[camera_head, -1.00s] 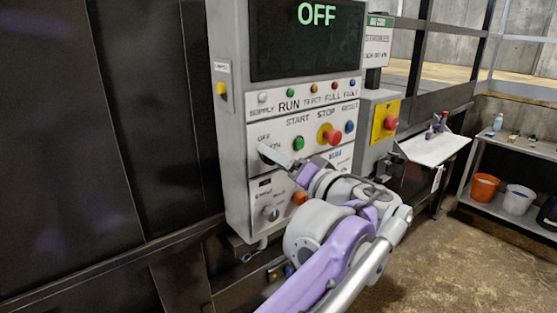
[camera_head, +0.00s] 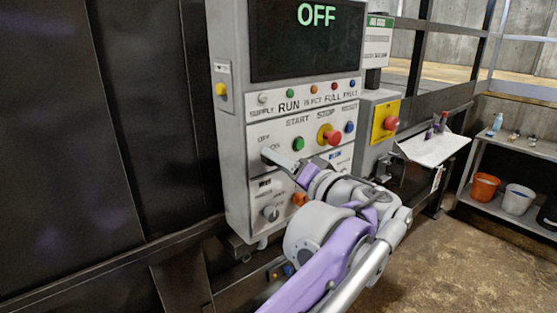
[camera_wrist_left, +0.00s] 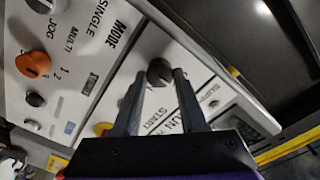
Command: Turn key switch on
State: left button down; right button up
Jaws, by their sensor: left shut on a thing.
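The key switch (camera_wrist_left: 160,71) shows in the left wrist view as a dark round knob on the white control panel (camera_head: 240,140). My left gripper (camera_wrist_left: 160,80) has one finger on each side of it and is shut on it. In the head view the left gripper (camera_head: 270,155) reaches the panel just below the OFF/ON label, and its fingers hide the switch there. The display (camera_head: 305,45) above reads OFF in green. My right gripper is not in view.
Near the switch are a green start button (camera_head: 298,144), a red stop button (camera_head: 333,137), and a mode knob (camera_head: 271,213) below. A yellow box with a red button (camera_head: 390,123) stands to the right.

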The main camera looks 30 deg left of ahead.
pick_arm(q)
jog(key=shift+m+p, duration=1.7)
jog(key=shift+m, duration=3.9)
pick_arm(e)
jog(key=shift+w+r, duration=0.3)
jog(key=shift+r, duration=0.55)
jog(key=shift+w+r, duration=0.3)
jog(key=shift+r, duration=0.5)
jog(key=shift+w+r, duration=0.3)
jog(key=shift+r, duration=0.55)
pick_arm(q)
jog(key=shift+c, duration=2.2)
grip_release()
jog(key=shift+d, duration=0.1)
